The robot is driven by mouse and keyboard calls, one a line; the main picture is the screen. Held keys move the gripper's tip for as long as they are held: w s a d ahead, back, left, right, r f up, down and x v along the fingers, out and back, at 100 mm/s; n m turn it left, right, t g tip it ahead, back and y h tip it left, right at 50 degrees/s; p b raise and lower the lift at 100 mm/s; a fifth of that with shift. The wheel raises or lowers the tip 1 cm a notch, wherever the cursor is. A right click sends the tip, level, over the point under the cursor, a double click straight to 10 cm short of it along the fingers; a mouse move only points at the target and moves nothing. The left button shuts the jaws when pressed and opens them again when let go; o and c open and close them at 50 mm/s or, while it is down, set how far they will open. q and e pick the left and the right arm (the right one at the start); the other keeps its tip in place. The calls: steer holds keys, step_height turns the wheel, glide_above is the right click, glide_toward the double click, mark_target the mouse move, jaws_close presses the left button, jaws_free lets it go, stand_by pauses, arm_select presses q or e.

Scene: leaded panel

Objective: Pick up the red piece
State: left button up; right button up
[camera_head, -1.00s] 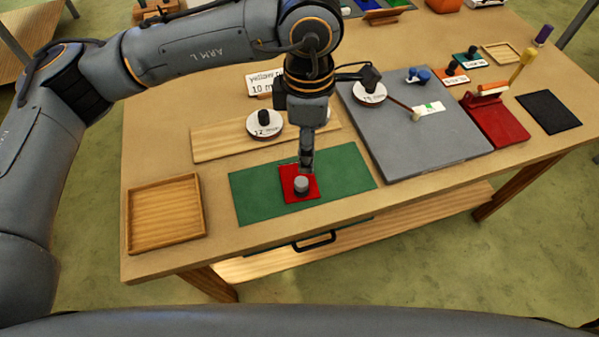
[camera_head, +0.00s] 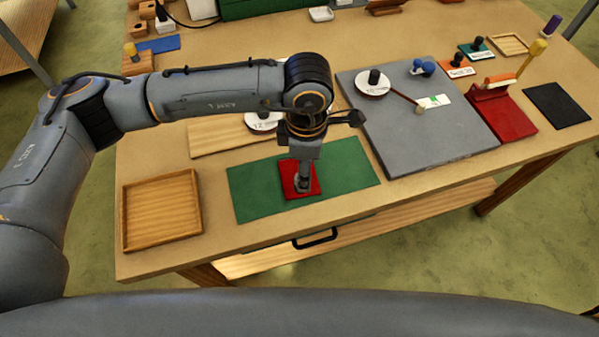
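The red piece (camera_head: 287,174) is a flat red square with a small grey knob in its middle. It lies on the green mat (camera_head: 246,198) near the front of the table. My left gripper (camera_head: 303,184) points straight down over the red piece, with its fingertips at the knob. The knob is mostly hidden by the fingers. I cannot tell whether the fingers are closed on it. My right gripper is not in view.
An empty wooden tray (camera_head: 127,216) stands left of the mat. A grey board (camera_head: 430,138) with round weights lies to the right. A red stand (camera_head: 503,115) and a black pad (camera_head: 557,105) are farther right. A wooden board (camera_head: 207,139) lies behind the mat.

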arm_select(q)
steer(key=f, duration=0.1)
steer(key=f+p, duration=0.1)
steer(key=f, duration=0.1)
steer(key=f+p, duration=0.1)
steer(key=shift+a+f, duration=0.15)
steer(key=shift+a, duration=0.25)
steer(key=shift+f, duration=0.3)
jaws_close()
